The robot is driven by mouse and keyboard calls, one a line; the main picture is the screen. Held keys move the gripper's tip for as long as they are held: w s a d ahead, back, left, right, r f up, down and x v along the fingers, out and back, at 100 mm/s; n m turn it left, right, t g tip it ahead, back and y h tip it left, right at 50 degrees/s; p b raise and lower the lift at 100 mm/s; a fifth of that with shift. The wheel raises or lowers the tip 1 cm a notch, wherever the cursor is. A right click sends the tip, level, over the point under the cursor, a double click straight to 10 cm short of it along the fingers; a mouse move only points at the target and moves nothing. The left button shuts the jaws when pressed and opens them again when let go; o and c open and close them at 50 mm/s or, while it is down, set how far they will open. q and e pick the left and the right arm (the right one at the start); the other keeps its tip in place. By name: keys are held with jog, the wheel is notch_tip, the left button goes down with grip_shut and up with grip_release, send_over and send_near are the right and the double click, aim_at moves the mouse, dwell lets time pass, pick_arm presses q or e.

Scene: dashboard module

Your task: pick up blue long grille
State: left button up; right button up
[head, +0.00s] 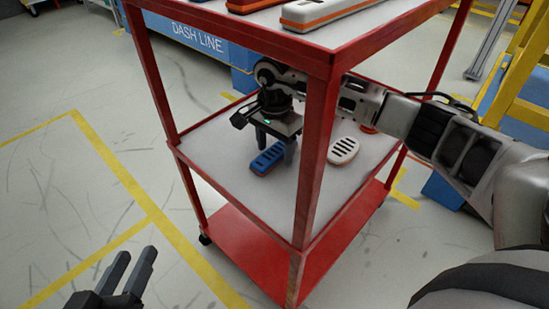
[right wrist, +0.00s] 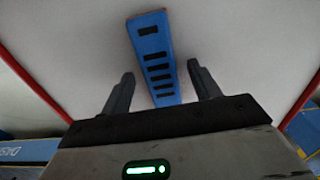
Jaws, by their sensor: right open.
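The blue long grille (head: 267,159) lies on the middle shelf of the red cart, a long blue piece with a row of dark slots. In the right wrist view the grille (right wrist: 151,48) runs up between the fingers, its near end partly hidden by my gripper. My right gripper (head: 276,145) reaches over the shelf and points down at the grille. In the right wrist view its fingers (right wrist: 160,88) are open, one on each side of the grille, with gaps to it. My left gripper (head: 140,275) is at the bottom left, away from the cart, its two fingers a little apart.
A white slotted grille (head: 343,150) lies right of the blue one, with an orange-red part (head: 368,128) behind it. The cart's red front post (head: 312,165) stands close to my right arm. The top shelf (head: 385,20) is above and holds more grilles.

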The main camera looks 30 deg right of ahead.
jog(key=shift+f, duration=0.15)
jog(key=c, duration=1.1)
